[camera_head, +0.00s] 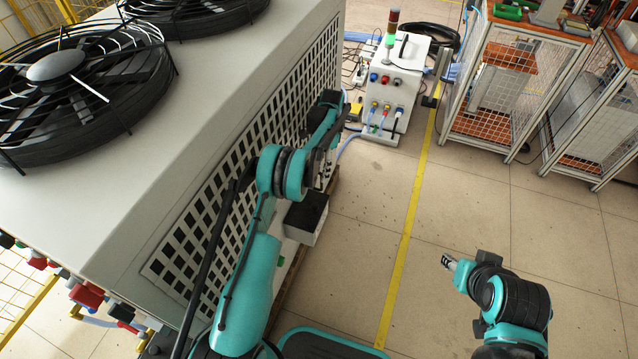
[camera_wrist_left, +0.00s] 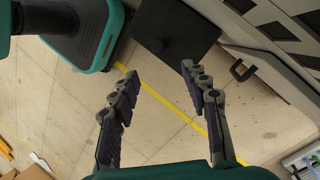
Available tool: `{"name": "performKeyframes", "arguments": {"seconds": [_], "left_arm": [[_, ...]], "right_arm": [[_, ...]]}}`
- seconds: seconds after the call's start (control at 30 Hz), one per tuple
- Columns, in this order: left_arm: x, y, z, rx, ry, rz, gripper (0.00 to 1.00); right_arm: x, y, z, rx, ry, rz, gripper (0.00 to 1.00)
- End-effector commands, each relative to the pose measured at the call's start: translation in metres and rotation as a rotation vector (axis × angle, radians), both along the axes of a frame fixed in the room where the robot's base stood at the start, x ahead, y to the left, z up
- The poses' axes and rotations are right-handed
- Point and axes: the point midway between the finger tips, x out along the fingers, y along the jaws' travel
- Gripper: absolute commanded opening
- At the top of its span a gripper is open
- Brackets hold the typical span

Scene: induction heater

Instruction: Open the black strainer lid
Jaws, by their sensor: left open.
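The black lid (camera_head: 306,212) is a flat dark square on top of a small pale box beside the large grey machine. It looks closed. In the left wrist view it appears as a dark panel (camera_wrist_left: 175,30) at the top centre, beyond my fingertips and apart from them. My left gripper (camera_wrist_left: 160,76) is open and empty, with its two fingers spread above the floor. In the head view my left arm reaches forward along the machine's side, and its fingers are hard to make out.
The large grey machine (camera_head: 205,130) with a grille and fans fills the left. A black handle (camera_wrist_left: 243,68) shows near its side. A control box with a signal light (camera_head: 392,85) stands behind. Wire-mesh cages (camera_head: 495,85) are at the right. The floor around the yellow line (camera_head: 400,250) is clear.

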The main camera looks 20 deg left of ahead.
Motion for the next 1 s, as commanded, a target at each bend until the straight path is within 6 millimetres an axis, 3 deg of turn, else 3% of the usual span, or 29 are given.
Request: {"name": "performKeyframes", "arguments": {"seconds": [0.2, 0.77, 0.87, 1.0], "left_arm": [[0.007, 0.0, 0.018, 0.0, 0.0, 0.0, 0.46], [0.007, -0.001, 0.021, 0.001, -0.003, 0.002, 0.46], [0.007, -0.002, 0.034, 0.007, -0.022, 0.015, 0.46], [0.002, -0.006, 0.076, 0.028, -0.091, 0.065, 0.46]], "right_arm": [[0.0, 0.0, 0.0, 0.0, 0.0, 0.0, 0.4], [0.0, 0.0, 0.0, 0.0, 0.0, 0.0, 0.4], [0.0, 0.0, 0.0, 0.0, 0.0, 0.0, 0.4], [0.0, 0.0, 0.0, 0.0, 0.0, 0.0, 0.4]]}}
